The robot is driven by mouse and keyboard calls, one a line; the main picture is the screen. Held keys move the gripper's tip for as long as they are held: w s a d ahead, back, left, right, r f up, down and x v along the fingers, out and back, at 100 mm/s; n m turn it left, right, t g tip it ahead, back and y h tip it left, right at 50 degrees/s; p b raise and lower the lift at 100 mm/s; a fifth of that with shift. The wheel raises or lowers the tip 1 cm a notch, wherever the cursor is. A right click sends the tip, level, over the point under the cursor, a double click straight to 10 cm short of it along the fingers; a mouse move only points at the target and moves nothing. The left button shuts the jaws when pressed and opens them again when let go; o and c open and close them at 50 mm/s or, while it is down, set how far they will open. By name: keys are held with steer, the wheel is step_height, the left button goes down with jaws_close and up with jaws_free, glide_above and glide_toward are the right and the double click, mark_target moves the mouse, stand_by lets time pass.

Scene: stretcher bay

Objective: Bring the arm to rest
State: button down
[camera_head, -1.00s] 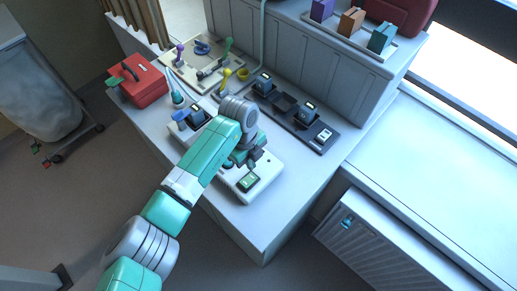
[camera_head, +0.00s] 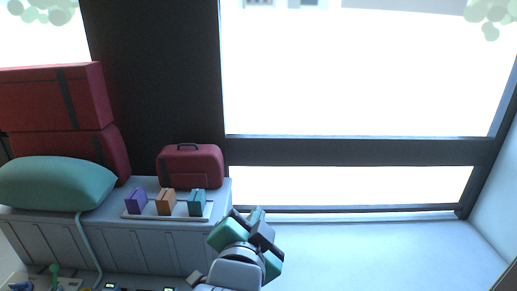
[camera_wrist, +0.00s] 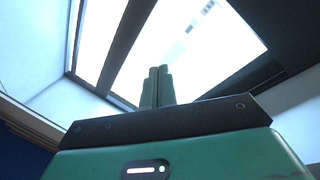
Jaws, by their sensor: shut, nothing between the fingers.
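My gripper (camera_wrist: 157,84) shows in the wrist view with its two green fingers together and nothing between them. It points up toward the bright window. In the head view my arm, with green and grey links, rises at the bottom middle, in front of the right end of the grey cabinet. The fingers are hard to make out there.
A tray (camera_head: 130,216) with purple, orange and teal blocks lies on the grey cabinet (camera_head: 120,244). A red case (camera_head: 191,166), a teal pillow (camera_head: 58,184) and stacked red bags (camera_head: 55,98) stand behind and left. The white sill (camera_head: 370,255) to the right is clear.

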steer(key=s+r+n+t+y+p, duration=0.3)
steer(key=s+r+n+t, duration=0.6)
steer(key=s+r, duration=1)
step_height(320, 180, up, 4)
steer(key=shift+s+d+r+n, duration=0.2)
steer(key=shift+r+n, duration=0.05)
steer(key=shift+n, duration=0.35)
steer(key=c, duration=2.1)
jaws_free()
